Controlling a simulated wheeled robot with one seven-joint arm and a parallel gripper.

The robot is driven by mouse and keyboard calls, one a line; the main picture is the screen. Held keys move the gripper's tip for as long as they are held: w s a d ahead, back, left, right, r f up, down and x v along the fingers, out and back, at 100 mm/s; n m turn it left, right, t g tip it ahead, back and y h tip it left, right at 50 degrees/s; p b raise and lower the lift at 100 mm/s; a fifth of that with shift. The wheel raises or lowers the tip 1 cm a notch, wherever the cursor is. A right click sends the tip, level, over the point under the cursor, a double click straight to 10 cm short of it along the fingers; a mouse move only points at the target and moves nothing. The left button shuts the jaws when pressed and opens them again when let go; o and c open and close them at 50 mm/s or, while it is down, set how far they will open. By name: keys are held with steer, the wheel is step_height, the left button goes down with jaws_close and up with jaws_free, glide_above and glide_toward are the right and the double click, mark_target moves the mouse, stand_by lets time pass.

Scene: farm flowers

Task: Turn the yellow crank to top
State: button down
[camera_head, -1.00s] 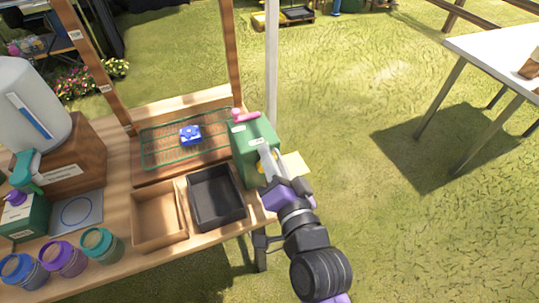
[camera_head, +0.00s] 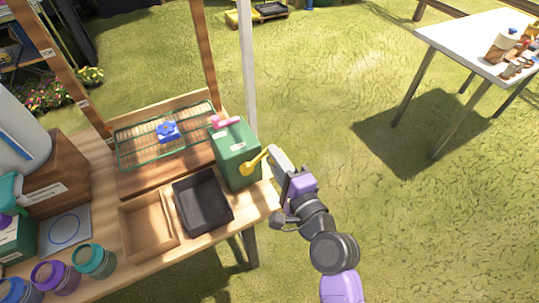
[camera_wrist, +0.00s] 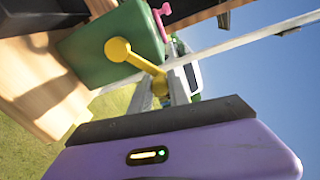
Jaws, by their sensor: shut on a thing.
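The yellow crank (camera_head: 254,166) sits on the side of a green box (camera_head: 235,148) at the right end of the wooden bench. In the head view its arm slants up and right from the hub. In the wrist view the round hub of the crank (camera_wrist: 118,49) is on the green box (camera_wrist: 95,48), and its arm runs to my gripper (camera_wrist: 172,86). My gripper (camera_head: 274,156) is shut on the outer end of the crank, which the fingers partly hide.
A pink handle (camera_head: 222,122) is on top of the green box. A black tray (camera_head: 203,228) and a wooden tray (camera_head: 151,249) lie left of it. A blue object (camera_head: 168,131) rests on a green wire rack. A white post (camera_head: 248,70) stands behind. Grass is open to the right.

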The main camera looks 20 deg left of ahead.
steer(key=shift+w+d+f+m+g, duration=0.1)
steer(key=shift+w+d+f+m, duration=0.05)
steer(key=shift+f+m, duration=0.9)
steer(key=shift+w+d+f+m+g, duration=0.15)
steer(key=shift+f+m, duration=0.55)
steer(key=shift+m, duration=0.7)
steer(key=shift+w+d+f+m+g, duration=0.1)
steer(key=shift+w+d+f+m, duration=0.1)
steer(key=shift+f+m, duration=0.85)
steer(key=shift+r+m, duration=0.15)
steer(key=shift+m, duration=0.25)
steer(key=c, duration=1.3)
jaws_free()
steer(key=shift+o, duration=0.2)
steer(key=shift+r, duration=0.1)
steer(key=shift+d, duration=0.1)
steer(key=v, duration=0.7)
steer(key=shift+s+d, duration=0.2)
steer(key=shift+d, duration=0.05)
